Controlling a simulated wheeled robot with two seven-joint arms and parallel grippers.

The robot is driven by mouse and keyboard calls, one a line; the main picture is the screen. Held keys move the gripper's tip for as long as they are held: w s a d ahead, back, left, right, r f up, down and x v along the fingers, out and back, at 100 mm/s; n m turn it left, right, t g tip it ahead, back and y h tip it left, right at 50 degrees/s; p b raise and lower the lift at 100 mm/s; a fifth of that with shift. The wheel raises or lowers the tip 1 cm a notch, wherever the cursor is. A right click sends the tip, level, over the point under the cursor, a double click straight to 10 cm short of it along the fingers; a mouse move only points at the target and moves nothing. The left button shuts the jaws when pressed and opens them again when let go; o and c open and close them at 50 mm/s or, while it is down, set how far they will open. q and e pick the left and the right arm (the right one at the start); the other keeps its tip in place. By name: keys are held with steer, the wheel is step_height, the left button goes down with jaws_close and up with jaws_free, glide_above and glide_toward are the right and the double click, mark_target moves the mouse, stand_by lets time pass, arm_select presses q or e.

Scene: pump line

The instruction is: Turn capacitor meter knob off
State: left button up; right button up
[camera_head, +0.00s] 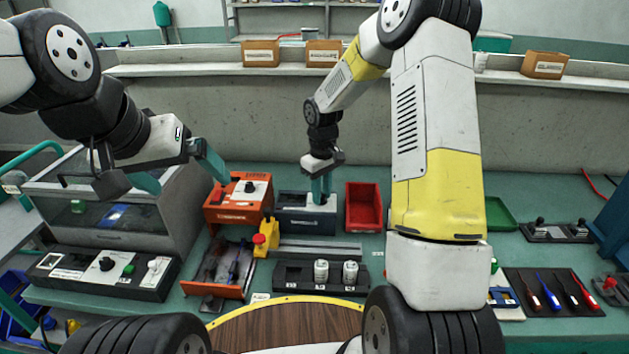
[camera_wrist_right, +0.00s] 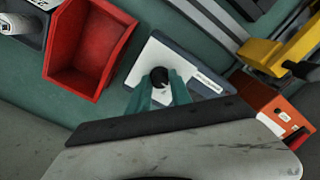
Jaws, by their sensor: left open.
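The capacitor meter (camera_head: 296,222) is a dark blue-grey box with a light top panel on the bench, between an orange meter and a red bin. Its black knob (camera_wrist_right: 160,77) shows in the right wrist view, on the white panel (camera_wrist_right: 190,82). My right gripper (camera_head: 321,193) reaches down onto the meter. In the right wrist view its teal fingers (camera_wrist_right: 161,85) are close on either side of the knob and appear shut on it. The fingers hide the knob in the head view. My left gripper (camera_head: 180,172) is open and empty, in the air left of the orange meter.
The orange meter (camera_head: 238,199) with its own knob stands left of the capacitor meter. The red bin (camera_head: 364,208) stands close on its right. A yellow block with a red button (camera_head: 264,239) and a dark holder with white cylinders (camera_head: 295,277) are in front. A glass-fronted case (camera_head: 120,205) is at left.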

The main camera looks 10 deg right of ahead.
mark_target(322, 195)
steer(key=o, duration=0.3)
steer(key=shift+r, duration=0.1)
step_height(322, 195, up, 8)
steer(key=shift+f, duration=0.25)
steer(key=shift+r, duration=0.1)
